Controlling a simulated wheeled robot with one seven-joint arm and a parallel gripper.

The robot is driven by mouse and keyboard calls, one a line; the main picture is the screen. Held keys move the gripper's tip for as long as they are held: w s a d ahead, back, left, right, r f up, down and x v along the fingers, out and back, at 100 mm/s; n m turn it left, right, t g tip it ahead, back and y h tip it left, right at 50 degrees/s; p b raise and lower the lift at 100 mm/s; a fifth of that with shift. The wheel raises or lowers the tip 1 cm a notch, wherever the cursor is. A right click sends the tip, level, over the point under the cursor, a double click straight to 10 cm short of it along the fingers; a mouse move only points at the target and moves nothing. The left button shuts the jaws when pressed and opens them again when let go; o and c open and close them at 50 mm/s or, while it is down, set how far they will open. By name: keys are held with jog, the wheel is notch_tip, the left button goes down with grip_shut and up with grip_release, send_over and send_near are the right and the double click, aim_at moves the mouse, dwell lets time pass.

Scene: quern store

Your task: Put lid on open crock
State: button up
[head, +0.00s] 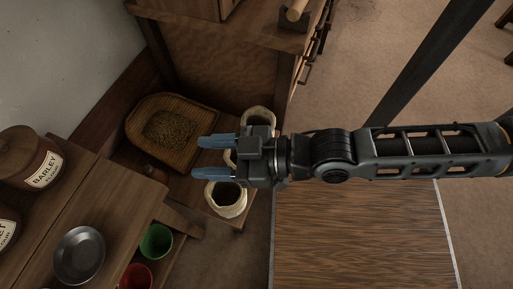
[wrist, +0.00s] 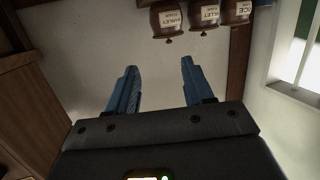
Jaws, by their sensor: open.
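A brown crock labelled barley flour (head: 42,168) stands at the left with a wooden lid (head: 18,148) on it. A second labelled crock (head: 6,232) is cut off by the left edge. In the wrist view, which appears upside down, several labelled crocks show at the top: barley (wrist: 168,20), millet (wrist: 204,14) and rice (wrist: 238,10), each apparently lidded. I cannot make out an open crock or a loose lid. My gripper (head: 200,156) is open and empty above the cream sacks; its blue fingers also show in the wrist view (wrist: 158,85).
Cream sacks (head: 228,207) stand open below my gripper. A woven tray of grain (head: 140,113) lies beyond them. A metal dish (head: 80,255) sits on the wooden surface at lower left, near a green bowl (head: 156,241) and a red bowl (head: 136,277).

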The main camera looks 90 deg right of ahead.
jog(key=s+a+r+g, duration=0.1)
jog(key=s+r, duration=0.4)
jog(key=s, duration=0.4)
jog(key=shift+s+a, duration=0.15)
jog(key=shift+s, duration=0.05)
notch_tip(320, 180, up, 11)
jog(key=p, duration=1)
jog(key=shift+p, duration=0.35)
jog(key=shift+f, duration=0.1)
